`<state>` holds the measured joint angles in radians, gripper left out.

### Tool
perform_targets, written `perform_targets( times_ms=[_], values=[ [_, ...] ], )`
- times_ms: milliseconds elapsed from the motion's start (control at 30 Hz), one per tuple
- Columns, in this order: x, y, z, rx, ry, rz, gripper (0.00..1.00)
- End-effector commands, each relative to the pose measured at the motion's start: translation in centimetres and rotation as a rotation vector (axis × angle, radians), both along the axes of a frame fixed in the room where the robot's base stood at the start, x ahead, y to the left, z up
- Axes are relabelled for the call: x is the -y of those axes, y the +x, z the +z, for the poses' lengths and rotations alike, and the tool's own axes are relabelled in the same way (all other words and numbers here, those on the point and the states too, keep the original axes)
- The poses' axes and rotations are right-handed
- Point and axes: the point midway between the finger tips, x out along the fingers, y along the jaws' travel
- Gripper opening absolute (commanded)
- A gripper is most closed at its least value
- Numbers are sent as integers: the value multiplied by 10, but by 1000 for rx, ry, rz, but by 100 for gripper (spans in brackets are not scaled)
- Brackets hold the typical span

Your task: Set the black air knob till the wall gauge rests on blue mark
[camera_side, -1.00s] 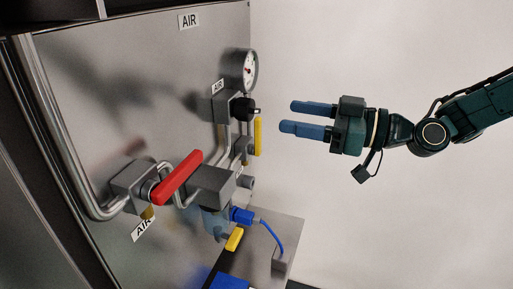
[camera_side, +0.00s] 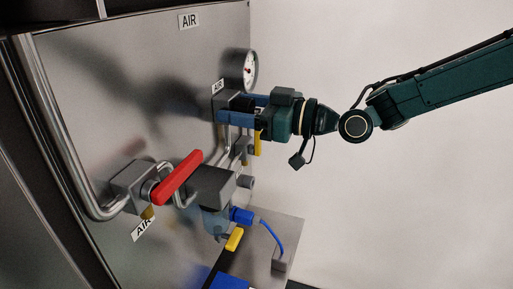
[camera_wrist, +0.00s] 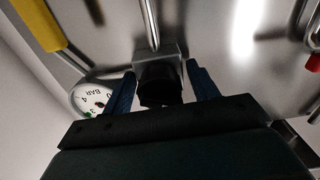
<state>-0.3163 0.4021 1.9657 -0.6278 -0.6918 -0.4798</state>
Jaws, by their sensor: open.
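The black air knob (camera_wrist: 160,84) sits on a grey regulator block (camera_wrist: 160,54) on the wall panel. My gripper (camera_side: 232,108) has its two blue fingers on either side of the knob. In the wrist view my gripper (camera_wrist: 163,85) is open, with gaps between the fingers and the knob. The round white wall gauge (camera_side: 249,70) is just above the knob in the side view. In the wrist view part of the gauge (camera_wrist: 92,99) shows "BAR" and the numbers 3 and 4, with a small green mark. Its lower part is hidden by my gripper. I cannot make out a blue mark.
A red lever (camera_side: 178,177) is on the pipe at lower left. A yellow handle (camera_side: 257,143) hangs just below my gripper. A grey block with a blue hose fitting (camera_side: 241,215) is lower down.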

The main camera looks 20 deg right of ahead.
Motion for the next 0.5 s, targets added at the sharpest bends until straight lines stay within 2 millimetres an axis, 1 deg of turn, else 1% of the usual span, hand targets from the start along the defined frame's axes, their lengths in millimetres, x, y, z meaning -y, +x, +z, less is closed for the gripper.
perform_targets(
  times_ms=[300, 467, 500],
  values=[
    [-1, 1, 0, 0, 0, 0, 59],
    [-1, 1, 0, 0, 0, 0, 28],
    [-1, 1, 0, 0, 0, 0, 20]
  ],
)
